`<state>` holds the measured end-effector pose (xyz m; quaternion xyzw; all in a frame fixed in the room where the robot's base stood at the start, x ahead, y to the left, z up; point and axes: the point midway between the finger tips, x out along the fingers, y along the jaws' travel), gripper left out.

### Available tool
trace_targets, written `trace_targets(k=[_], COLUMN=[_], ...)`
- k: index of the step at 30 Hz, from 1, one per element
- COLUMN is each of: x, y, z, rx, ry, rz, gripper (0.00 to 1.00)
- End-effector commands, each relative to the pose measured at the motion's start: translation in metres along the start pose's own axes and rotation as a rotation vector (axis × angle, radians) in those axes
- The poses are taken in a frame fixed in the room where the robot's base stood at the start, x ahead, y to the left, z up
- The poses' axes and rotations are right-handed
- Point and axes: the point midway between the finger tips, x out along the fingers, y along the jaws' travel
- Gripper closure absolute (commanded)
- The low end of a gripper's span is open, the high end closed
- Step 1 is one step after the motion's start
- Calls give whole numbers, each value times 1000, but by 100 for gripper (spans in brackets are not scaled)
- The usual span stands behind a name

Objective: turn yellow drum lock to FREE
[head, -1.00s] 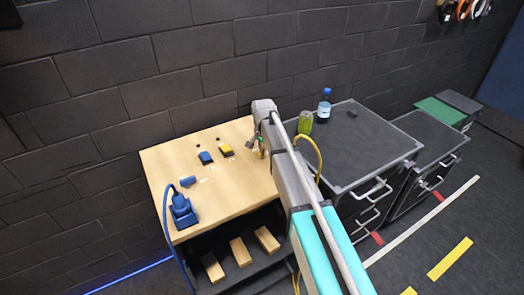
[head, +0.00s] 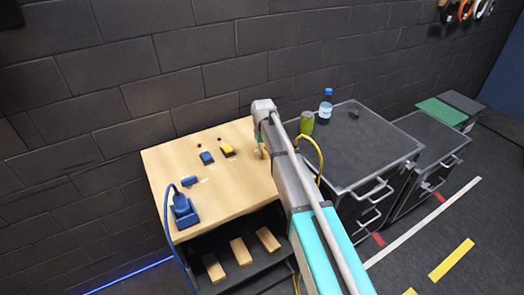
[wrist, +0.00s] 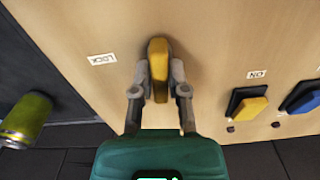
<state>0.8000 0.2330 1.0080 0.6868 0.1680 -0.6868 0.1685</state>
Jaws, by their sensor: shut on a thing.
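The yellow drum lock (wrist: 159,68) shows in the wrist view as a long rounded yellow handle on the wooden top. It lies nearly upright in that picture. A white label reading LOCK (wrist: 102,58), upside down, is to its left. No FREE label can be read. My gripper (wrist: 159,80) is shut on the handle, with one finger against each side. In the head view my own arm hides most of my gripper and the lock.
A yellow switch (wrist: 248,104) with an ON label and a blue switch (wrist: 302,97) sit to the right in the wrist view. In the head view a blue device (head: 183,210) stands on the bench (head: 240,192). A green can (head: 307,122) and bottle (head: 325,106) stand on the dark cabinet.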

Motion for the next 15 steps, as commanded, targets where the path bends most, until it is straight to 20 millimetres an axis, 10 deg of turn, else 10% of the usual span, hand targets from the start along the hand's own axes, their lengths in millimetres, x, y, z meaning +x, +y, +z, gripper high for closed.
trace_targets(k=[15], x=[0], y=[-3], z=[2], rx=[-131], ry=[-4], rz=[-3], gripper=[100])
